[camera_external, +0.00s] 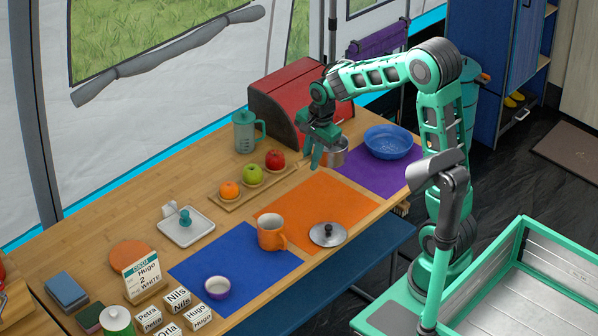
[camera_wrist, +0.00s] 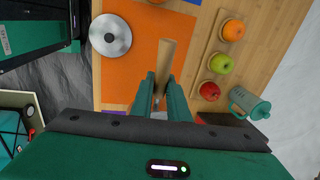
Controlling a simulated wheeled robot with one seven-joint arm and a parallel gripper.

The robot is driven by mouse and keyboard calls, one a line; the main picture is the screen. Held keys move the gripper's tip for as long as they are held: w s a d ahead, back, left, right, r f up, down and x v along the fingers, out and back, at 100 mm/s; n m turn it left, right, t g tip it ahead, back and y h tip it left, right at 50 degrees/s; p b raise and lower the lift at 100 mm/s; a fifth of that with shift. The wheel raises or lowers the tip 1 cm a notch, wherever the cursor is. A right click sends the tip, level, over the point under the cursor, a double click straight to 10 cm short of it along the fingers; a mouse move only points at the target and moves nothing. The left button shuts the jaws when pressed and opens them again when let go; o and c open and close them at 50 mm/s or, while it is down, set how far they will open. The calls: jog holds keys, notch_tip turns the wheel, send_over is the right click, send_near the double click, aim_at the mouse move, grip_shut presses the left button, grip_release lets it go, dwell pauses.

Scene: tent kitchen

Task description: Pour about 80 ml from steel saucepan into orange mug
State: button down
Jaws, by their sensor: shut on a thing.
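The steel saucepan (camera_external: 336,153) is at the far end of the table, near the purple mat; its body is partly behind my gripper. My gripper (camera_external: 316,160) is shut on its handle. In the wrist view the wooden handle (camera_wrist: 166,62) lies between the fingers of my gripper (camera_wrist: 163,84), and the pan body is mostly hidden. I cannot see what is in the pan. The orange mug (camera_external: 271,233) stands upright where the blue and orange mats meet, apart from the pan and gripper. A steel lid (camera_external: 327,234) with a dark knob lies on the orange mat, right of the mug.
A wooden tray (camera_external: 223,197) with an orange and two apples lies left of the orange mat. A teal pitcher (camera_external: 244,133) and red bread box (camera_external: 293,103) stand behind. A blue bowl (camera_external: 388,142) is on the purple mat. The middle of the orange mat (camera_external: 335,197) is clear.

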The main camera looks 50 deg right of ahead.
jog(key=s+a+n, duration=0.3)
jog(key=s+a, duration=0.1)
jog(key=a, duration=0.8)
jog(key=s+a+n+y, duration=0.1)
jog(key=s+a+n, duration=0.15)
jog(key=a, duration=1.05)
jog(key=s+a+n, duration=0.3)
jog(key=s+a, duration=0.1)
jog(key=a, duration=0.8)
jog(key=shift+g, duration=0.3)
notch_tip(320, 180, down, 12)
jog(key=shift+f, duration=0.2)
jog(key=shift+d+r, duration=0.1)
jog(key=w+d+r+m+g+y+p, duration=0.1)
jog(key=w+d+r+g+y+p, duration=0.1)
jog(key=d+r+y, duration=0.8)
notch_tip(320, 180, up, 2)
jog(key=shift+w+d+r+y+p, duration=0.2)
jog(key=shift+w+d+y+p, duration=0.15)
jog(key=shift+w+d, duration=0.3)
jog(key=shift+w+d+r+m+y+p, duration=0.15)
jog(key=shift+d+m+y+p, duration=0.15)
jog(key=shift+d, duration=0.4)
